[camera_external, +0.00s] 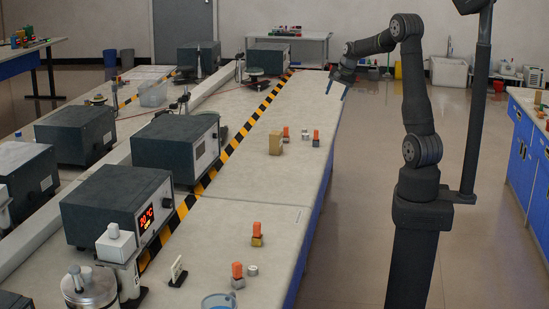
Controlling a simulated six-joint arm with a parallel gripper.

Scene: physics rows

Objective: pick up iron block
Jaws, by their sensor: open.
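My gripper (336,88) hangs open and empty near the far right edge of the long bench, well away from the small blocks. Several small blocks stand on the bench, and I cannot tell by look which is iron. Near the front are an orange-topped grey block (238,278), a small silver-grey piece (251,270) and an orange-topped brass-coloured block (257,240). Farther back are a larger tan block (275,142), two orange-topped grey pieces (286,135) (316,138) and a small grey piece (304,134).
The bench (265,190) has clear room between the two block groups. Dark instrument boxes (175,145) stand left of a yellow-black striped line (225,152).

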